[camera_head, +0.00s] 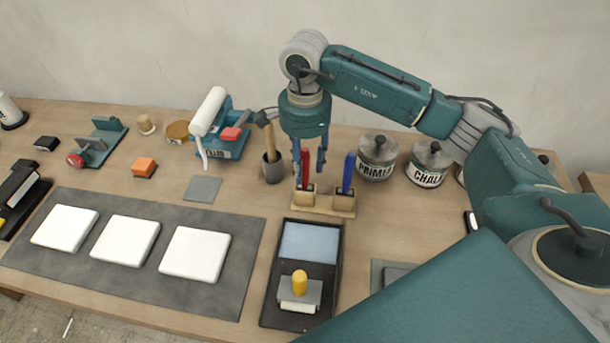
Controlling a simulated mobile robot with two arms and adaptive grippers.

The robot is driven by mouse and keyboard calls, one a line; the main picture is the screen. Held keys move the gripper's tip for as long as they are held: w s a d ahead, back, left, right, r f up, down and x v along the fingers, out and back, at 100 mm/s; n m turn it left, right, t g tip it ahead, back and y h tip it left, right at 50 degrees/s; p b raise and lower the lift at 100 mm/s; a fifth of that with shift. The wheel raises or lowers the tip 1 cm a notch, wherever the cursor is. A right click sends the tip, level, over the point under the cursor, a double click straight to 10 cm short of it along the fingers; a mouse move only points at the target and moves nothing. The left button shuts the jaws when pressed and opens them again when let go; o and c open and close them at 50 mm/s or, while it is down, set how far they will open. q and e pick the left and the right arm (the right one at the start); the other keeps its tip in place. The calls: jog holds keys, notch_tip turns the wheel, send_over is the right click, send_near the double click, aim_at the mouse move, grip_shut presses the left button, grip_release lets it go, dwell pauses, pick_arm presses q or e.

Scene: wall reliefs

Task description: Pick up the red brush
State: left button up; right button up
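The red brush (305,181) stands upright in the left part of a small wooden holder (324,204). A blue brush (348,172) stands in the right part of the same holder. My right gripper (310,170) points straight down over the red brush, with its two blue-green fingers on either side of the red handle. The fingers look apart, with a gap beside the handle. My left gripper is not in view.
A grey pot with a wooden-handled tool (272,165) stands close left of the gripper. The primer tin (376,158) and chalk tin (427,166) stand to the right. A black tray (269,294) lies in front. White tiles lie on a grey mat (134,286) at left.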

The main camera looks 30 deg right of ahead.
jog(key=shift+c, duration=0.2)
grip_shut()
jog(key=shift+r, duration=0.1)
